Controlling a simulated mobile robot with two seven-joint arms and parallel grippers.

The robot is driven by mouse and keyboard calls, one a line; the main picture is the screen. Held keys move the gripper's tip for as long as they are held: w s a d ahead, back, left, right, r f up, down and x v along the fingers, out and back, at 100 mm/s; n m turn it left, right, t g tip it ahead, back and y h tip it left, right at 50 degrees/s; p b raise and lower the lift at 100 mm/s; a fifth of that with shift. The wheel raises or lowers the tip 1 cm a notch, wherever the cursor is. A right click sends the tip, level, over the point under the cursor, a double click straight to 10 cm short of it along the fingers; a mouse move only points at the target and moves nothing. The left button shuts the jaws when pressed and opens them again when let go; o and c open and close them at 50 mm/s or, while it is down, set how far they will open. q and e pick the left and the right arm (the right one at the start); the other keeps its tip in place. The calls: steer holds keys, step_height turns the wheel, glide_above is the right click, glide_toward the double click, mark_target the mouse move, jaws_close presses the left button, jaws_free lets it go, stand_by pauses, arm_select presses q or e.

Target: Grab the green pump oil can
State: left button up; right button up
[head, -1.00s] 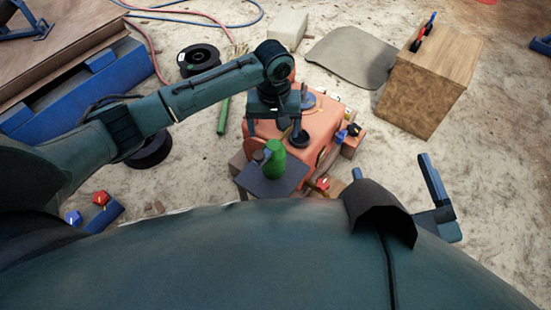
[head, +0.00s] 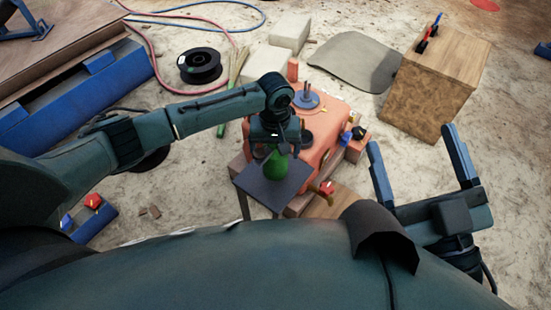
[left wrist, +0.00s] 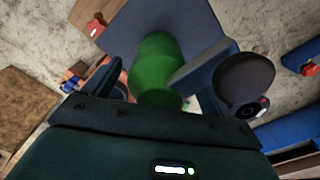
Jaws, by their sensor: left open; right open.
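The green pump oil can (head: 276,167) stands on a small dark table (head: 260,190). My left gripper (head: 277,148) is above the can in the head view and hides its upper part. In the left wrist view the green can (left wrist: 160,65) shows between the two open fingers of my left gripper (left wrist: 172,60). I cannot tell whether either finger touches it. My right gripper (head: 421,165) is open and empty at the right of the head view, away from the can.
An orange-red machine (head: 325,120) stands right behind the small table. A wooden box (head: 440,80) is at the right back. A black spool (head: 200,65) and hoses lie on the sandy floor. In the left wrist view a dark round object (left wrist: 245,80) shows beside the right finger.

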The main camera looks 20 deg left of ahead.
arm_select(q)
steer(key=shift+c, duration=0.3)
steer(key=c, duration=1.2)
